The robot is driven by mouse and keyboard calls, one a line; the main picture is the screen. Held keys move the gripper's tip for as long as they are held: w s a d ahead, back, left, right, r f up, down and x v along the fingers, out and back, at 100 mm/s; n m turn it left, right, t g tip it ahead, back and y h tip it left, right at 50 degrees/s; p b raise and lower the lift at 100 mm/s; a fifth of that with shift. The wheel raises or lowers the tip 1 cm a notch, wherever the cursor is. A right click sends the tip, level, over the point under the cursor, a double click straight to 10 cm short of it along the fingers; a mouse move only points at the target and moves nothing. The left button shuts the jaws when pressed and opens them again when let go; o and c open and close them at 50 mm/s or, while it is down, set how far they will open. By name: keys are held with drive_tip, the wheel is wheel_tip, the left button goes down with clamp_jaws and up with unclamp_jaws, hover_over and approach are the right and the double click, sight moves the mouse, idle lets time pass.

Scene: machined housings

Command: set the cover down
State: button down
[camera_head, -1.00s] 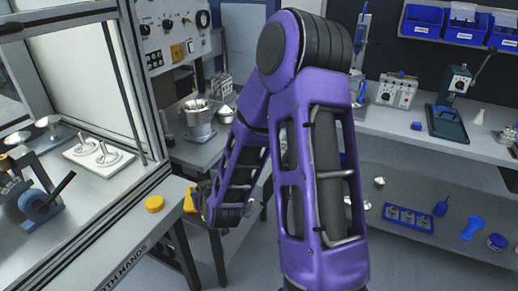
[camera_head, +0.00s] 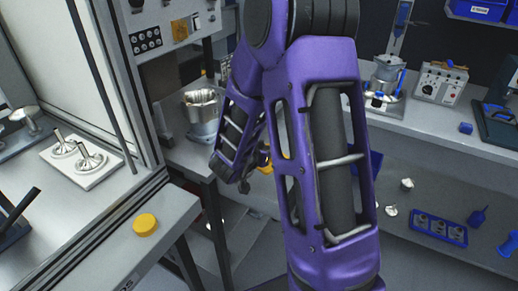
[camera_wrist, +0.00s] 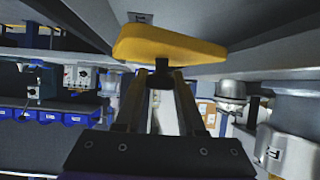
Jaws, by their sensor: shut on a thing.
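My gripper (camera_wrist: 161,76) is shut on a yellow, flat, round-edged piece, which I take to be the cover (camera_wrist: 172,42). The wrist view shows the cover across the fingertips, with a dark stub of it between them. No surface is seen touching the cover in that view, though its far side is hidden. In the head view my purple arm hides most of my gripper. Only small yellow patches (camera_head: 266,166) show beside the arm there, and they may be the cover.
A yellow round button (camera_head: 145,225) is on the grey ledge at the left. A white plate with metal parts (camera_head: 82,160) lies inside the frame. A metal pot (camera_head: 202,118) stands behind my arm. A blue tray (camera_head: 424,226) and loose parts lie on the lower right shelf.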

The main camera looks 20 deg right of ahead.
drive_tip(key=shift+d+f+m+g, duration=0.15)
drive_tip(key=shift+d+m+g, duration=0.05)
drive_tip(key=shift+m+g, duration=0.1)
wheel_tip(320, 180, down, 5)
drive_tip(key=shift+d+f+b, duration=0.15)
drive_tip(key=shift+f+b, duration=0.05)
drive_tip(key=shift+b, duration=0.65)
drive_tip(key=shift+f+b, duration=0.5)
drive_tip(key=shift+f, duration=1.6)
drive_tip(key=shift+f, duration=0.15)
drive_tip(key=c, duration=0.5)
unclamp_jaws()
